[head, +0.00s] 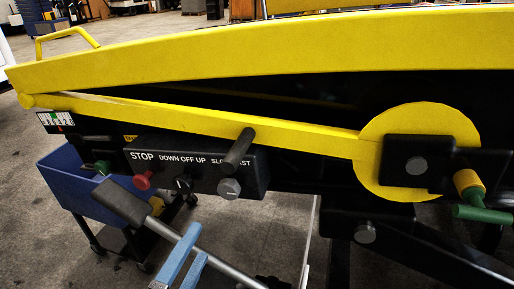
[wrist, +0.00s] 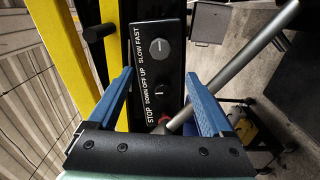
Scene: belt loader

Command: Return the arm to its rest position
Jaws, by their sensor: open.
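My gripper (head: 197,243) is at the bottom of the head view, its two blue fingers reaching up toward the loader's control panel (head: 252,175). In the wrist view my gripper (wrist: 158,76) is open with a gap between its fingers and nothing held. The panel (wrist: 147,62) shows behind that gap, apart from the fingers as far as I can tell. It has a red STOP button (head: 142,181), a DOWN OFF UP knob (head: 183,185) and a SLOW FAST knob (head: 229,188). Most of my arm is out of view.
A grey lever (head: 225,262) with a dark grip slants past my fingers; in the wrist view its rod (wrist: 245,62) passes behind the right finger. A black peg (head: 238,150) sticks out above the panel. A blue cart (head: 75,190) stands left. Yellow loader rails (head: 250,50) run above.

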